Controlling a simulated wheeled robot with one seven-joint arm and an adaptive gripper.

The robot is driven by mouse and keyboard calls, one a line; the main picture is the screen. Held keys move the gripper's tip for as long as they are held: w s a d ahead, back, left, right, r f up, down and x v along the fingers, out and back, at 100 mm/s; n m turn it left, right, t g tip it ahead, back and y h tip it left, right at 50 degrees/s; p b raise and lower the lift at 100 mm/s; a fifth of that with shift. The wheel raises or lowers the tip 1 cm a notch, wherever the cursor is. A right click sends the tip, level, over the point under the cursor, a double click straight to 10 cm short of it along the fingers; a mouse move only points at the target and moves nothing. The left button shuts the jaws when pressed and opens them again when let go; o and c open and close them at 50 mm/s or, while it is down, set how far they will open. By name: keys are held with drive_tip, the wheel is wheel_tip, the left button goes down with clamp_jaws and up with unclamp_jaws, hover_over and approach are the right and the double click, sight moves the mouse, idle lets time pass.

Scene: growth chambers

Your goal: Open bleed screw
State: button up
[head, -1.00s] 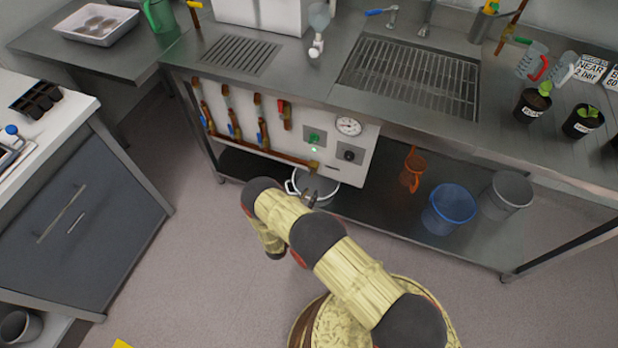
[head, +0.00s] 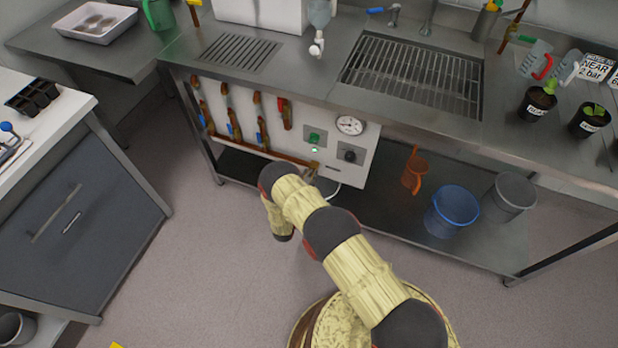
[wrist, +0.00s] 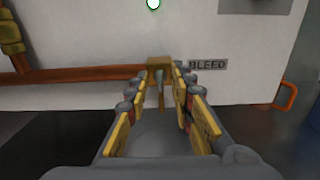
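The bleed screw, a small brass fitting (wrist: 160,63) with a short stem hanging down, sits at the end of the brown pipe, left of the BLEED label (wrist: 208,64) on the white panel. My gripper (wrist: 163,84) is open in the wrist view, its yellow-padded fingers on either side of the fitting's line. The fitting shows between and just beyond the fingertips; I cannot tell whether they touch it. In the head view my gripper (head: 311,178) is at the panel's lower edge, small and partly hidden by my wrist.
The white panel (head: 375,140) carries a gauge (head: 349,125), a green switch, a black knob and several valves. Below, a white pot is mostly hidden behind my arm.

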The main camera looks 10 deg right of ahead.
drive_tip(key=shift+c, duration=0.3)
clamp_jaws()
idle(0.3)
